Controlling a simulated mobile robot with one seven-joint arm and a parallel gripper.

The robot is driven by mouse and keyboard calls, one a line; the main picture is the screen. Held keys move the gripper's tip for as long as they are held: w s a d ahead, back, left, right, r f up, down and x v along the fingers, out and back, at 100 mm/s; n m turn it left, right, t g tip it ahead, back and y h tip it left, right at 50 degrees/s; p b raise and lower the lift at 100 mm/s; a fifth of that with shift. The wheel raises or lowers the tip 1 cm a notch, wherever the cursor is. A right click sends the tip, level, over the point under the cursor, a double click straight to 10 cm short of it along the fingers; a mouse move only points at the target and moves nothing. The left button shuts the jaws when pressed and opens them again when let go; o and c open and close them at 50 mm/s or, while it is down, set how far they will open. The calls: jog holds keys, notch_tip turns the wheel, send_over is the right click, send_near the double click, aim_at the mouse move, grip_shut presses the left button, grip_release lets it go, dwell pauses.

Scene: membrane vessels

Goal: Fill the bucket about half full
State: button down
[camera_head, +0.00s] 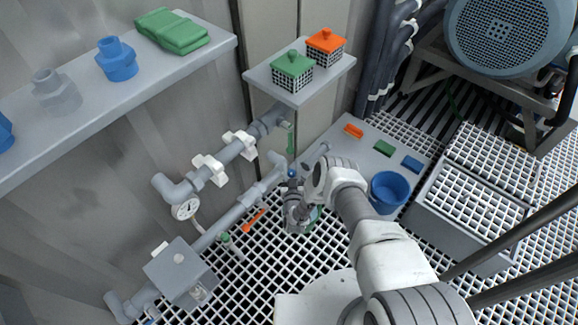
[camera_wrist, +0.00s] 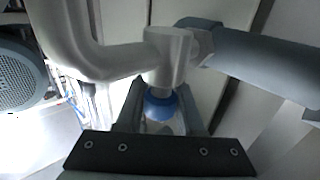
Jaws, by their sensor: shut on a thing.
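The blue bucket (camera_head: 389,191) stands upright on the grey low platform, right of my forearm. I see no water in it. My gripper (camera_head: 292,182) is at the lower wall pipe, left of the bucket and apart from it. In the wrist view my gripper (camera_wrist: 162,112) is shut on a round blue fitting (camera_wrist: 160,105), just below the short downward stub of a grey pipe tee (camera_wrist: 170,55). The blue fitting also shows as a small spot in the head view (camera_head: 292,173). Its lower part is hidden between the fingers.
A wall shelf (camera_head: 60,130) holds blue fittings and a green folded item (camera_head: 172,31). A small shelf holds green (camera_head: 293,65) and orange (camera_head: 326,42) lidded baskets. Pipes with a gauge (camera_head: 186,208) run along the wall. A grating-topped box (camera_head: 470,200) stands at right.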

aim_at(289, 176)
jog(key=m+h, duration=0.2)
jog(key=h, duration=0.1)
jog(key=d+m+g+h, duration=0.1)
jog(key=m+h, duration=0.1)
jog(key=h, duration=0.1)
jog(key=m+h, duration=0.2)
jog(key=h, duration=0.1)
jog(key=shift+s+d+g, duration=0.15)
jog(key=shift+d+g, duration=0.2)
jog(key=shift+g, duration=0.05)
jog(key=shift+m+h, duration=0.3)
jog(key=shift+h, duration=0.2)
jog(key=c, duration=0.5)
grip_release()
jog(key=p+v, duration=0.1)
jog(key=v, duration=0.6)
jog(key=shift+s+a+r, duration=0.1)
jog(key=shift+s, duration=0.15)
